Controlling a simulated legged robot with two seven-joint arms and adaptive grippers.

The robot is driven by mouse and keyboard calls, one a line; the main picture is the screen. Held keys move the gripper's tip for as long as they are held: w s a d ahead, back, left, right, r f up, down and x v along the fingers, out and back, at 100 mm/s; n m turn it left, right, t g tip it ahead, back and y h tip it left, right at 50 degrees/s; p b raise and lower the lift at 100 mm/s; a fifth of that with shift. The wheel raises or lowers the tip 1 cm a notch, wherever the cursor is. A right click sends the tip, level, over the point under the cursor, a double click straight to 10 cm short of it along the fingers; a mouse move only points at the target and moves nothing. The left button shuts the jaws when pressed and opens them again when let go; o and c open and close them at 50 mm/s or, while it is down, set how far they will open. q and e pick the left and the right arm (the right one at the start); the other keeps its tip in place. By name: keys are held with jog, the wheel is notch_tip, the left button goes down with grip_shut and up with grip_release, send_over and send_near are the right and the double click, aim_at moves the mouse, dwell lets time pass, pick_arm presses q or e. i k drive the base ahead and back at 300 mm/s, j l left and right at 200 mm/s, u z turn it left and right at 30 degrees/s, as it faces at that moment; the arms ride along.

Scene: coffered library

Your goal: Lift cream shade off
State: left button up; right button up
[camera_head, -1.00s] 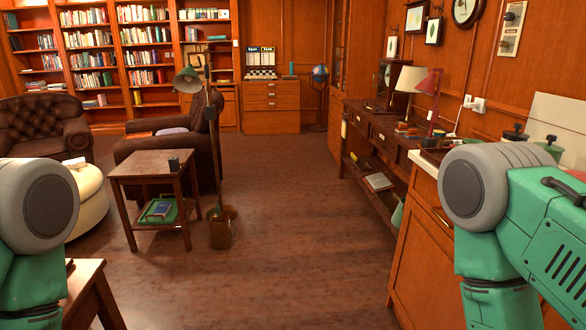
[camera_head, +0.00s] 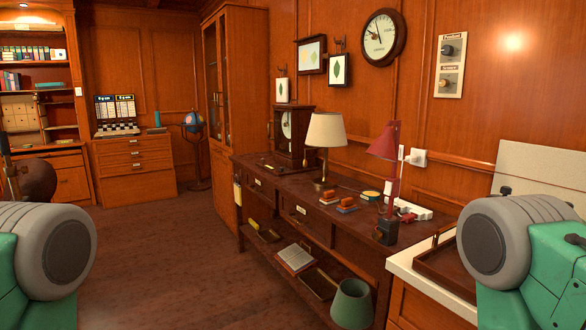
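The cream shade (camera_head: 326,130) sits on a table lamp with a thin brass stem (camera_head: 324,170). The lamp stands upright on the long dark wooden console (camera_head: 275,187) along the right wall. Parts of my two arms show at the lower left and lower right edges, well apart from the lamp. Neither gripper shows in the picture.
A red desk lamp (camera_head: 386,150) stands right of the cream shade. A wooden clock (camera_head: 291,135) stands behind and left of it. Small items and a white power strip (camera_head: 408,207) lie on the console. A green bucket-like thing (camera_head: 352,303) is below.

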aim_at(327, 129)
jog(key=i+j+z, duration=0.55)
jog(key=j, duration=0.35)
jog(key=i+z, duration=0.15)
jog(key=z, duration=0.3)
jog(key=i+j+z, duration=0.2)
jog(key=z, duration=0.15)
jog(key=i+j+z, duration=0.15)
jog(key=j+z, duration=0.2)
jog(key=i+j+z, duration=0.1)
jog(key=j+z, duration=0.65)
jog(key=j, duration=0.15)
jog(key=i+j, duration=0.05)
